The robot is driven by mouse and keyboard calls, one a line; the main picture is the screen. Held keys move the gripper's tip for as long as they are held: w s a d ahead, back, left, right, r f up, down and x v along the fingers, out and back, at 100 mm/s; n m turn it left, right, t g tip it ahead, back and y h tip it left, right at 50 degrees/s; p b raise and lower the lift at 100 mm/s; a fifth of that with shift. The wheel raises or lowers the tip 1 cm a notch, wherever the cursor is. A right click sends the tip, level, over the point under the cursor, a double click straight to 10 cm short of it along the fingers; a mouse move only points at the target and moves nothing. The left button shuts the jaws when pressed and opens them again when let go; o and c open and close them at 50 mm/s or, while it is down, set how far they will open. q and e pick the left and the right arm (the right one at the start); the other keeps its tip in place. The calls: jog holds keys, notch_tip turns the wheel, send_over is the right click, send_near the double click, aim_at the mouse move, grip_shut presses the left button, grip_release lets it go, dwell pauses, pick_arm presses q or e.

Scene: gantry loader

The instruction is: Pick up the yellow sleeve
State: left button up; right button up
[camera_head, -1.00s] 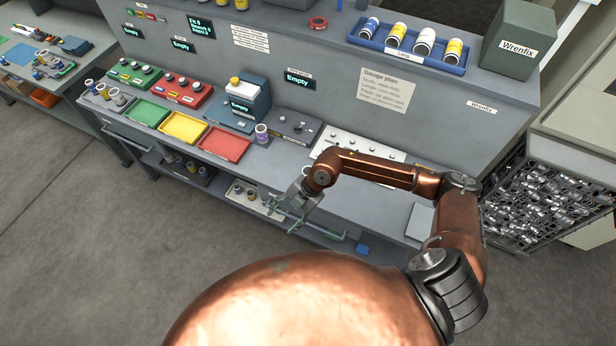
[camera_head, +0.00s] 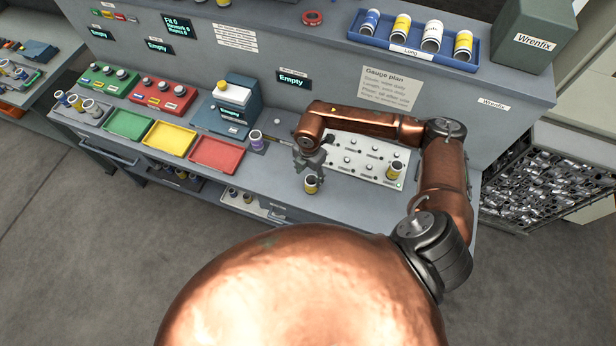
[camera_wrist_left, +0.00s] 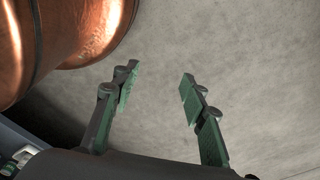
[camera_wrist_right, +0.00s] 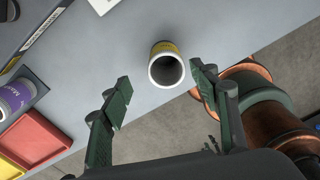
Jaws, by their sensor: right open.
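A small yellow-banded sleeve (camera_head: 311,184) with a white rim stands on the grey bench below my right gripper (camera_head: 309,168). In the right wrist view the sleeve (camera_wrist_right: 166,66) shows its open end, just beyond the tips of my right gripper (camera_wrist_right: 160,80). The fingers are apart and hold nothing; the sleeve is nearer the right-hand finger, and I cannot tell whether they touch. Another yellow-banded sleeve (camera_head: 395,170) stands on the right of the white pegged board (camera_head: 345,172). My left gripper (camera_wrist_left: 159,84) is open and empty over the floor in the left wrist view.
Green (camera_head: 128,125), yellow (camera_head: 169,139) and red (camera_head: 216,154) trays lie left on the bench. A purple-banded sleeve (camera_head: 257,141) stands beside the red tray. A blue tray (camera_head: 415,53) of sleeves sits on the upper ledge. A wire bin (camera_head: 545,178) of metal parts stands at right.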

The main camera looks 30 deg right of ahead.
aim_at(312, 184)
jog(key=f, duration=0.1)
jog(key=f+p, duration=0.1)
jog(key=s+f, duration=0.1)
jog(key=shift+d+f, duration=0.25)
jog(key=shift+d, duration=0.1)
jog(key=f, duration=0.1)
jog(key=f+p, duration=0.1)
jog(key=shift+w+f, duration=0.2)
jog(key=shift+f, duration=0.15)
jog(key=shift+s+f, duration=0.1)
jog(key=shift+f, duration=0.3)
jog(key=c, duration=0.8)
pick_arm(q)
jog(key=shift+s+a+r, duration=0.15)
jog(key=shift+s+r, duration=0.85)
jog(key=shift+s, duration=0.1)
pick_arm(e)
grip_shut()
